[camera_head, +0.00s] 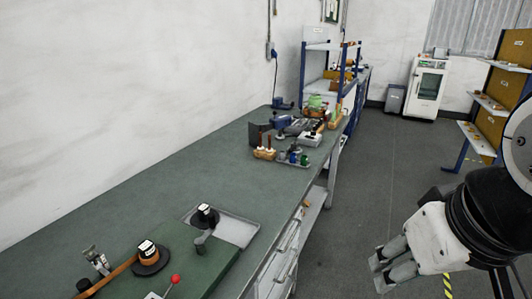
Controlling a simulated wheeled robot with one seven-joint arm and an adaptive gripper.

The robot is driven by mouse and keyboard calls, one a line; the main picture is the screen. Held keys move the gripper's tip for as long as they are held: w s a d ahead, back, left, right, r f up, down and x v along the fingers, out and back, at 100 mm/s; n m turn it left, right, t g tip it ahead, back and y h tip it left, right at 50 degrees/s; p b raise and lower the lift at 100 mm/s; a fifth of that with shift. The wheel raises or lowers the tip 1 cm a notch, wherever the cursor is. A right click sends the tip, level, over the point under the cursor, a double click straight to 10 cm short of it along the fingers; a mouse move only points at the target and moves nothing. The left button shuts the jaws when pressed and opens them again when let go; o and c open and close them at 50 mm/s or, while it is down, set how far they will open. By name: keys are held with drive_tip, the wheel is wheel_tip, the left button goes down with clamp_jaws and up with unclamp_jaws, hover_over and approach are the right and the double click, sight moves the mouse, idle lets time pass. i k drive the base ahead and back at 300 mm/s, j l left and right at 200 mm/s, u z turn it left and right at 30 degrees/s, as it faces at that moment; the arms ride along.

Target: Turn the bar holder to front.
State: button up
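A green bench board (200,262) lies on the near end of the long workbench, with a copper-coloured strip (115,272) running across its left part. A black disc (150,260) with a white-topped hub and an orange band sits where the strip ends. A small grey upright part (201,241) stands on the board's far edge. A metal clamp-like part (95,258) is at the lower left. I cannot tell which of these is the bar holder. My gripper (381,275) hangs at the lower right, beside the bench over the floor, apart from all these parts. Its finger opening is unclear.
A shallow grey tray (235,231) with another black disc (205,214) lies beyond the board. A red-knobbed lever (175,280) rises near the front. Tools and bottles (293,157) crowd the bench's far end. The bench middle (190,165) and floor aisle (365,190) are clear.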

sight(294, 147)
drive_tip(key=i+l+u, duration=0.25)
drive_tip(key=i+l, duration=1.75)
